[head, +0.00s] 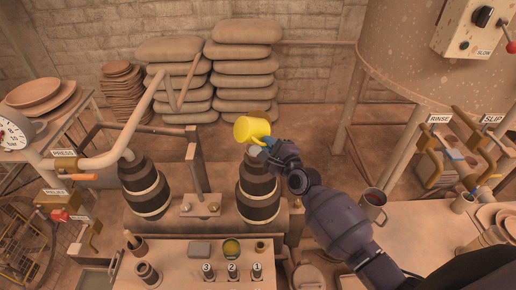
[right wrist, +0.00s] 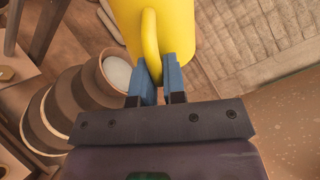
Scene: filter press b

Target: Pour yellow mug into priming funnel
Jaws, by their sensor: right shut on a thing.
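The yellow mug (head: 250,129) is up in the air near the top of the right-hand dark, banded cylinder (head: 258,192). My right gripper (head: 265,142) is shut on the mug's handle, which shows between the blue fingertips in the right wrist view (right wrist: 158,76). The mug looks tilted in the head view; its contents do not show. A round cup-shaped opening with a pale inside (right wrist: 117,72), probably the priming funnel, sits on the cylinder, below and beside the mug. In the head view the mug and gripper mostly hide it. My left gripper is not in view.
A second banded cylinder (head: 145,187) with a curved pipe (head: 120,141) stands to the left. A metal mug (head: 372,203) stands on the right-hand table (head: 425,235). Stacked sacks (head: 245,68) lie at the back. Numbered levers (head: 232,271) are in front.

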